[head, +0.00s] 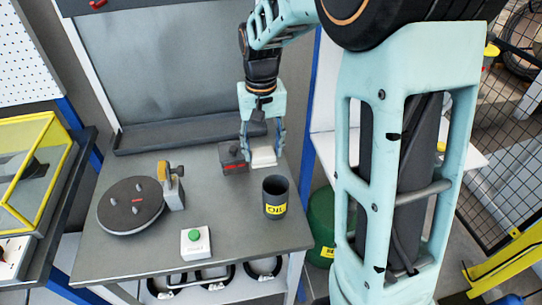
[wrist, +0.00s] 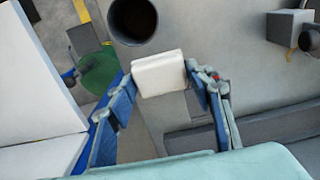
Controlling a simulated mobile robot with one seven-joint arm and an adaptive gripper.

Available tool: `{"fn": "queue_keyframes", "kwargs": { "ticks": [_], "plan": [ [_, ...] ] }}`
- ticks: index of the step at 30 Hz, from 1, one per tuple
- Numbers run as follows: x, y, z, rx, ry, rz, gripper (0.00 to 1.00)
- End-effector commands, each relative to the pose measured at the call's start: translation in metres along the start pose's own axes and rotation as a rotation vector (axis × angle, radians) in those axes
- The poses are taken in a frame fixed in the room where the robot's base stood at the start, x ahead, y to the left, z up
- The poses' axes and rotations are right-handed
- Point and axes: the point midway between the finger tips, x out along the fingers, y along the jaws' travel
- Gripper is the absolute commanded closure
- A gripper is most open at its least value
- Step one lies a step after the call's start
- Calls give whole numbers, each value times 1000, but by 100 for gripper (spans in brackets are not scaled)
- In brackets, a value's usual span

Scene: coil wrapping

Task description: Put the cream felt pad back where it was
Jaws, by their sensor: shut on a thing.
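The cream felt pad (head: 264,158) is a small pale block at the back right of the grey table, below my gripper (head: 262,142). In the wrist view the pad (wrist: 159,73) sits between the two blue fingertips of my gripper (wrist: 160,78), which is shut on it. The head view does not clearly show whether the pad touches the table or hangs just above it. A dark box with a red label (head: 233,158) stands just left of the pad.
A dark cup with a yellow label (head: 275,197) stands in front of the pad; its open top shows in the wrist view (wrist: 132,18). A round turntable (head: 130,204) is at left, and a green-button box (head: 195,242) near the front edge. The table's middle is clear.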

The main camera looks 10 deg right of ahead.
Motion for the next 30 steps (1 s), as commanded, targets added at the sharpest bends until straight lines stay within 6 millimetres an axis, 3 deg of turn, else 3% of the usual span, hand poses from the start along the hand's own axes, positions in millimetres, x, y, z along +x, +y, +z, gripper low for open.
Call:
{"fn": "queue_keyframes", "kwargs": {
  "ticks": [5,18,24,30],
  "plan": [
    [7,6,-16,3,-2,0,76],
    [46,31,-90,3,-5,0,76],
    [76,38,-114,2,-3,0,76],
    [91,42,-127,1,0,0,76]
  ]
}}
